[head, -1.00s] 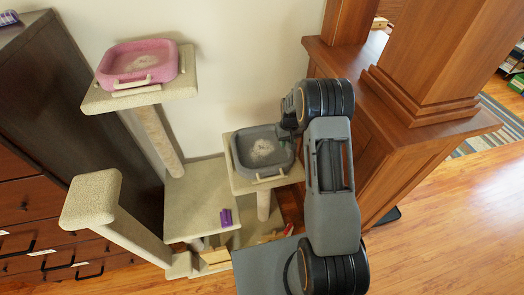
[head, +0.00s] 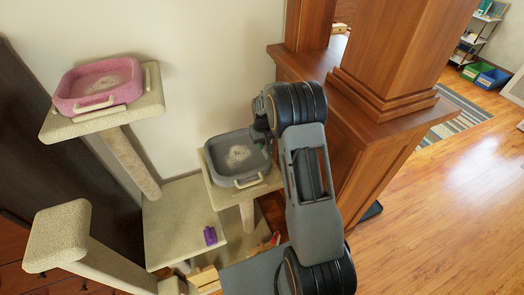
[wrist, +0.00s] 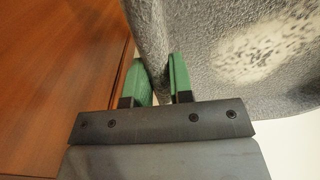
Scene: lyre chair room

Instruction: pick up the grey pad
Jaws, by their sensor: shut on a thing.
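The grey pad (head: 226,164) is a shallow tray-like piece with raised sides, a pale speckled middle and a cream handle at its front. In the head view it is at the small right platform (head: 212,191) of the cat tree; I cannot tell whether it touches it. My gripper (head: 262,126) is at the pad's back right edge, partly hidden by my arm. In the wrist view, the green fingers of my gripper (wrist: 160,75) are shut on the side wall of the grey pad (wrist: 205,50), one on each side.
A pink pad (head: 72,91) lies on the higher left platform (head: 152,103). A purple object (head: 210,236) rests on the lower shelf (head: 165,225). A wooden cabinet with a pillar (head: 365,150) stands close right of my arm. Open floor (head: 450,210) lies farther right.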

